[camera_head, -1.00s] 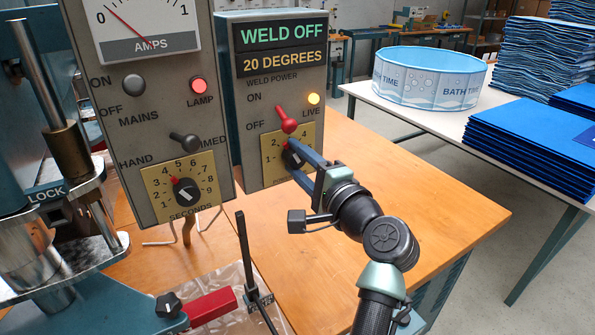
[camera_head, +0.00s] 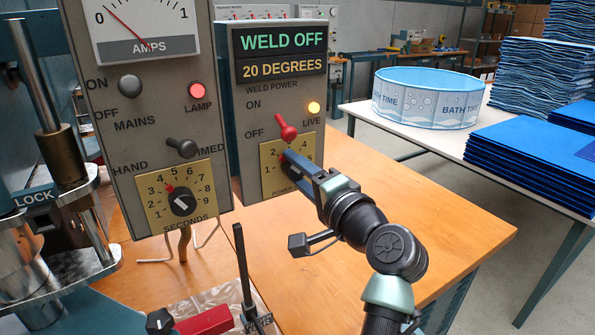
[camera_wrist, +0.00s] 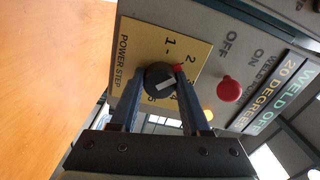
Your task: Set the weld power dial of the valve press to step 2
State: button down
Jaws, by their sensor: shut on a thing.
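The weld power step dial is a black knob (camera_wrist: 160,76) with a red pointer mark, on a yellow plate (camera_wrist: 135,50) marked POWER STEP in the wrist view. Its red mark lies at or very near the 2. My gripper (camera_wrist: 161,84) is shut on the knob, one blue finger on each side. In the head view my gripper (camera_head: 290,159) covers most of the knob, on the yellow plate (camera_head: 268,172) low on the right-hand control box. The display (camera_head: 281,54) above reads WELD OFF and 20 DEGREES.
A red weld power lever (camera_head: 286,130) is just above the dial, beside the lit LIVE lamp (camera_head: 313,108). The seconds dial (camera_head: 182,202) is on the box to the left. A clamp rod (camera_head: 243,270) stands below. The wooden bench (camera_head: 440,225) is clear at right.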

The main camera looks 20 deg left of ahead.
jog(key=shift+c, duration=1.9)
grip_release()
jog(key=v, duration=1.3)
